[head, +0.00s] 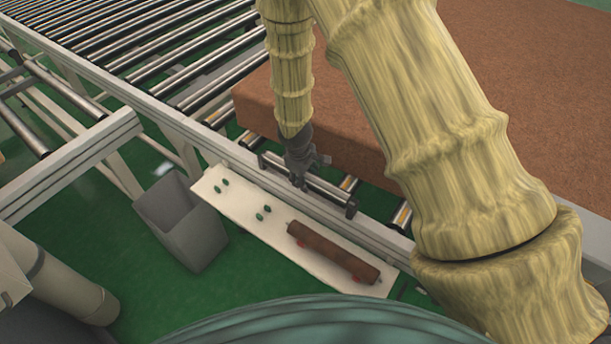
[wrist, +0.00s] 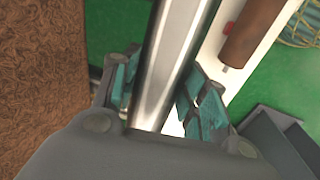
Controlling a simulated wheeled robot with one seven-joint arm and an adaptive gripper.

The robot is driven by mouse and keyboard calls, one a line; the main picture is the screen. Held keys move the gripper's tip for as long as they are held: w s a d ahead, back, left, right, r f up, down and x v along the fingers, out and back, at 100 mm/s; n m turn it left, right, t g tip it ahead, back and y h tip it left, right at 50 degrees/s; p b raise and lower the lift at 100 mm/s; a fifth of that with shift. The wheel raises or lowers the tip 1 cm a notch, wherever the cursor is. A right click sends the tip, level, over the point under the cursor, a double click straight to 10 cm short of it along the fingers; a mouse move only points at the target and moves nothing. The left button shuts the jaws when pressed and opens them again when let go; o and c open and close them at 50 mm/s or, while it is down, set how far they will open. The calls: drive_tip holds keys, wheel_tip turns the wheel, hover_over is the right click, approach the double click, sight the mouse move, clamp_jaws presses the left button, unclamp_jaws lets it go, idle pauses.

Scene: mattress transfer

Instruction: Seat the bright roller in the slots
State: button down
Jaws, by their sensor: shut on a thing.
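A bright metal roller (head: 325,191) lies along the near side rail of the conveyor in the head view, with dark pieces near both ends. My gripper (head: 299,179) comes down on it from above and covers part of it. In the wrist view the bright roller (wrist: 180,45) runs between the teal finger pads of my gripper (wrist: 160,95), which is shut on it. Whether the roller's ends sit in the slots cannot be told, as the ends are small or out of view.
A brown mattress (head: 530,70) lies on the conveyor rollers (head: 150,45). A white shelf (head: 240,208) beside the rail (head: 225,150) carries a rusty brown roller (head: 335,252) and several small green pegs. A grey bin (head: 185,225) stands left of the shelf on the green floor.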

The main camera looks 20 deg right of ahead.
drive_tip(key=shift+f, duration=0.3)
drive_tip(key=c, duration=0.7)
unclamp_jaws()
wheel_tip(320, 180, up, 12)
drive_tip(key=s+a, duration=0.1)
drive_tip(key=shift+s+a, duration=0.2)
drive_tip(key=shift+a, duration=0.2)
drive_tip(key=shift+f, duration=0.15)
